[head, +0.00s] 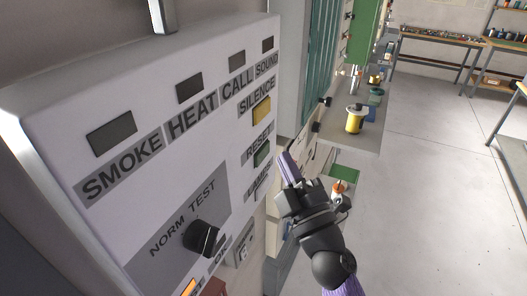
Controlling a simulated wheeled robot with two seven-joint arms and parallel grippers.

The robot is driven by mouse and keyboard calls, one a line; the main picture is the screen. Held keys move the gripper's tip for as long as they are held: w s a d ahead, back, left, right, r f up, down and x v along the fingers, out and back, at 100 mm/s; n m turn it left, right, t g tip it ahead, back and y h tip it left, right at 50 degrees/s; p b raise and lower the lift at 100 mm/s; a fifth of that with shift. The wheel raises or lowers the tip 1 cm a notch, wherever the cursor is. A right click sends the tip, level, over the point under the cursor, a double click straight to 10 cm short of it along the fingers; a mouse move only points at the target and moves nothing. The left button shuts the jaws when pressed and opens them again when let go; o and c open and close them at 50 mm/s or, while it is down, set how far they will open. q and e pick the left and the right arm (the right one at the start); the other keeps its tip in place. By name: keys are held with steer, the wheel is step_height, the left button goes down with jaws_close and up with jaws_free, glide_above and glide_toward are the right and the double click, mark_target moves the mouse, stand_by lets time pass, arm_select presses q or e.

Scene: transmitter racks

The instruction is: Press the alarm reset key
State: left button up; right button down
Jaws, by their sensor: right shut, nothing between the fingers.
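The white alarm panel (140,140) fills the left of the head view, seen at a steep angle. Near its right edge is a yellow key (261,110) under the SILENCE label. Below it, a dark green key (262,154) sits under the RESET label (259,140). My right gripper (288,163) is shut and empty, its purple-grey fingertips just right of the green key in the picture. A small gap shows between the tips and the key; the depth is hard to judge. My left gripper is not in view.
The panel also carries dark indicator windows (190,87), a LAMPS label (259,183) and a black rotary knob (201,239). Behind my right arm, a bench holds a yellow spool (354,119). Grey floor (430,170) is open at the right.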

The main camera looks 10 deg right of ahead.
steer(key=s+d, duration=0.2)
steer(key=d, duration=0.1)
steer(key=shift+s+d, duration=0.2)
stand_by(0.6)
steer(key=s+d+f+m+g+h+b, duration=0.1)
steer(key=s+f+m+g+h+b, duration=0.3)
steer(key=f, duration=1.1)
steer(key=f+m+g+y+b, duration=0.1)
steer(key=f+m+g+b, duration=0.3)
steer(key=f, duration=1.2)
steer(key=s+d+f+m+g+h+b, duration=0.15)
steer(key=f+b, duration=0.45)
steer(key=f, duration=0.9)
steer(key=s+d+f+m+g+h+b, duration=0.1)
steer(key=s+f+m+g+b, duration=0.2)
steer(key=s+f, duration=0.65)
steer(key=s+f+g+h+b, duration=0.1)
steer(key=s+f+g+b, duration=0.3)
steer(key=s+f, duration=0.55)
steer(key=s+d+f+m+g+b, duration=0.1)
steer(key=s+f+m+g+b, duration=0.1)
steer(key=s+f+g, duration=0.3)
steer(key=s+f+b, duration=0.1)
steer(key=s+f, duration=0.3)
steer(key=s, duration=0.2)
steer(key=shift+s+d+f, duration=0.25)
steer(key=shift+s+d, duration=0.15)
